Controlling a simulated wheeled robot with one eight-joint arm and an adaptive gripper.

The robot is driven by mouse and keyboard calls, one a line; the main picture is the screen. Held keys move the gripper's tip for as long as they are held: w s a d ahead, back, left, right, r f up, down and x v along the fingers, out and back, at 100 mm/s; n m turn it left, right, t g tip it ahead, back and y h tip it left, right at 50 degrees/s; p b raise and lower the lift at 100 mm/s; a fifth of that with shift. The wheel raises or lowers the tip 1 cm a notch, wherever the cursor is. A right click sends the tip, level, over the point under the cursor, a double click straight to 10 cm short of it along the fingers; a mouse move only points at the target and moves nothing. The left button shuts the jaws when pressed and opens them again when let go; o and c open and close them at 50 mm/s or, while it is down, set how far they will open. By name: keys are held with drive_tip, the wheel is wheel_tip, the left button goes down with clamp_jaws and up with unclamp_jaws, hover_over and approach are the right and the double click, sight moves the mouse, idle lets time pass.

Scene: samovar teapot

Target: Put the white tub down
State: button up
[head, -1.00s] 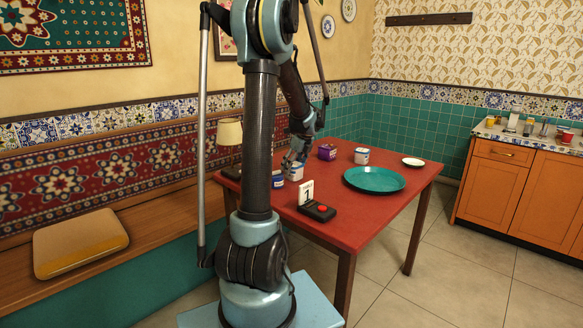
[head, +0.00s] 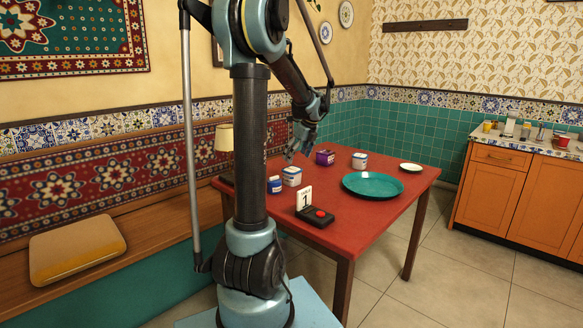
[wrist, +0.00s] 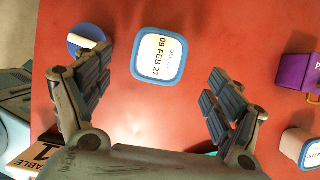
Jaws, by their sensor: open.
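A white tub (head: 292,176) with a blue band stands on the red table (head: 345,205), toward its left side. In the wrist view the tub (wrist: 161,55) shows from above, with a blue-rimmed lid and a date label reading 09 FEB 27. My gripper (head: 292,154) is above the tub and apart from it. In the wrist view my gripper (wrist: 155,95) has its fingers spread wide, with nothing between them but table. A second white tub (head: 360,160) stands farther right on the table; its lid edge shows in the wrist view (wrist: 306,148).
A small blue container (head: 274,185) stands just left of the near tub. A purple box (head: 325,157) is behind it to the right.

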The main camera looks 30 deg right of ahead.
drive_tip(key=s+a+n, duration=0.4)
drive_tip(key=a+n, duration=0.1)
drive_tip(key=a, duration=0.3)
drive_tip(key=s+a+r+n+g, duration=0.1)
drive_tip(key=s+a+n, duration=0.2)
drive_tip(key=a+n, duration=0.35)
drive_tip(key=s+a+n, duration=0.3)
drive_tip(key=s+a, duration=0.1)
drive_tip(key=a, duration=0.6)
drive_tip(key=s+a+f+n, duration=0.6)
drive_tip(key=s+n, duration=0.2)
drive_tip(key=n, duration=0.1)
drive_tip(key=s+a+f+n+g+h, duration=0.1)
drive_tip(key=s+a+f+n, duration=0.5)
drive_tip(key=s+n, duration=0.2)
drive_tip(key=shift+s+a+f+n+h, duration=0.25)
drive_tip(key=shift+s+f+n+h, duration=0.1)
drive_tip(key=shift+s, duration=0.1)
drive_tip(key=shift+c, duration=0.2)
